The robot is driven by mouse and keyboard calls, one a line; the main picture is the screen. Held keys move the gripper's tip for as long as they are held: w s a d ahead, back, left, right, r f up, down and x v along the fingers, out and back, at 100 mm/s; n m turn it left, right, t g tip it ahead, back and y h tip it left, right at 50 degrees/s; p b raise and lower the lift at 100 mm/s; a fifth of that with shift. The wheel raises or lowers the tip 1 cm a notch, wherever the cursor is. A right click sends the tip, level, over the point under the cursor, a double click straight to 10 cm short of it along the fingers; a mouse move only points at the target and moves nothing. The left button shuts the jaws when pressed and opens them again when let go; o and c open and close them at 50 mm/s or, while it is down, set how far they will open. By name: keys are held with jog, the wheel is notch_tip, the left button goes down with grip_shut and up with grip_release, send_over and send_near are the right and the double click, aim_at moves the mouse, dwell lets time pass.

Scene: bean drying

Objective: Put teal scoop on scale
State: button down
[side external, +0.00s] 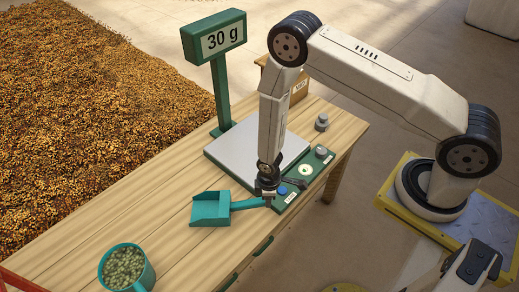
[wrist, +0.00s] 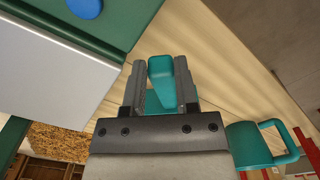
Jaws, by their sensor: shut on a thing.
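The teal scoop (side external: 209,209) is near the table's front half, its pan to the left and its handle reaching right to my gripper (side external: 267,192). In the wrist view my gripper (wrist: 160,72) is shut on the scoop's handle (wrist: 160,67), which shows between the two fingers. I cannot tell whether the scoop touches the table or is slightly above it. The scale has a bare silver plate (side external: 236,153), behind the scoop, and a green display post reading 30 g (side external: 222,41). The scale plate also shows at left in the wrist view (wrist: 50,75).
A teal mug of green beans (side external: 127,268) stands at the table's front left. The scale's green control panel (side external: 305,172) has a blue button (side external: 282,190). A small grey weight (side external: 321,122) and a wooden box (side external: 298,85) are at the back right.

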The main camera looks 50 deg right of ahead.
jog(key=shift+f, duration=0.4)
jog(key=shift+c, duration=1.8)
grip_release()
notch_tip(320, 180, up, 12)
jog(key=shift+r, duration=0.25)
